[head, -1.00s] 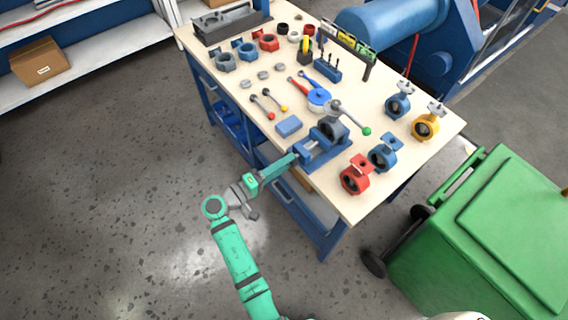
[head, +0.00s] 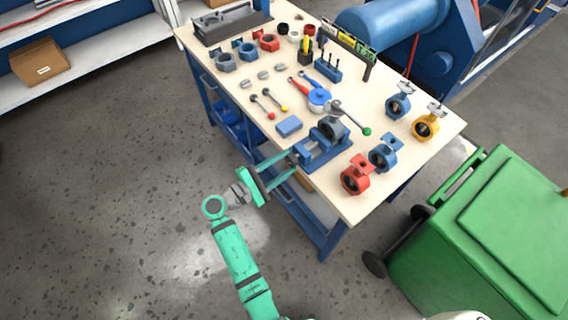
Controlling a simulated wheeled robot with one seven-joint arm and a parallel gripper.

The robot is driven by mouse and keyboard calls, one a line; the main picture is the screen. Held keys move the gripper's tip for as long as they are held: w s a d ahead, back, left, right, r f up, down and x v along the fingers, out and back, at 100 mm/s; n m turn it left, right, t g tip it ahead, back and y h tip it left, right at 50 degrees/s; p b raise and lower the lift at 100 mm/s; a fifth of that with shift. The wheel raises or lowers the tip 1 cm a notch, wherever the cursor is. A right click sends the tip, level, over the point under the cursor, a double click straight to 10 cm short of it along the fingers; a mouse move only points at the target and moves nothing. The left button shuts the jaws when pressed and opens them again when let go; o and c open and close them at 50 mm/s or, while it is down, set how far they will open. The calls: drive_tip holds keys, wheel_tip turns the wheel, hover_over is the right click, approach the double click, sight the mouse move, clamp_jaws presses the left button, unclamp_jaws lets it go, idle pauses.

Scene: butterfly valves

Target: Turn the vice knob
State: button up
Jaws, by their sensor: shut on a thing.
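The blue vice (head: 326,150) is fixed near the front edge of the workbench, with a dark round part clamped in it. Its knob (head: 293,159) is on the side facing me, small and partly hidden by the fingers. My green gripper (head: 292,163) reaches it from the lower left. Its two fingers lie on either side of the knob and are shut on it. A metal lever with a green ball end (head: 367,131) sticks out right of the part in the vice.
Red (head: 355,176) and blue (head: 383,155) valve bodies stand right of the vice. A small blue block (head: 289,126) lies left of it. A green bin (head: 510,225) stands at the right. The floor left of the bench is clear.

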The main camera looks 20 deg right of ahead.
drive_tip(key=n, duration=0.4)
drive_tip(key=shift+a+f+n, duration=0.1)
drive_tip(key=shift+n, duration=2.5)
drive_tip(key=o, duration=1.1)
drive_tip(key=v, duration=1)
drive_tip(key=shift+s+a, duration=0.15)
drive_tip(key=shift+a, duration=0.2)
